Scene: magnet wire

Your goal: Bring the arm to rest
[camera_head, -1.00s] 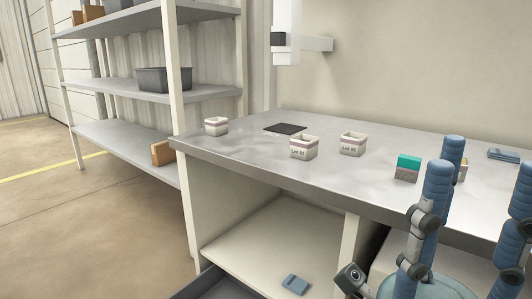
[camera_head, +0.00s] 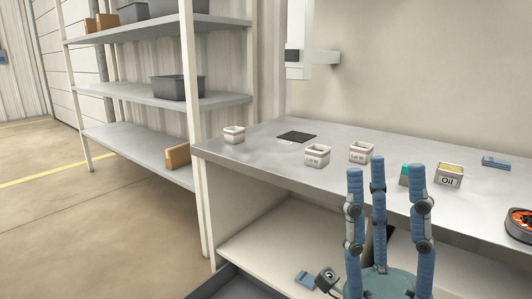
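My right gripper (camera_head: 386,171) stands at the lower right of the head view with its three blue segmented fingers pointing up. The fingers are apart and nothing shows between them, so it is open. It appears in front of the grey workbench top (camera_head: 262,153) and hides part of it. My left gripper is not in view.
Small white labelled boxes (camera_head: 317,155) and a dark flat pad (camera_head: 297,137) lie on the bench. A teal-topped block (camera_head: 404,174), an "Oil" box (camera_head: 449,175), a blue piece (camera_head: 496,162) and an orange-and-black round item (camera_head: 519,224) are at right. A shelf rack (camera_head: 140,91) stands left.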

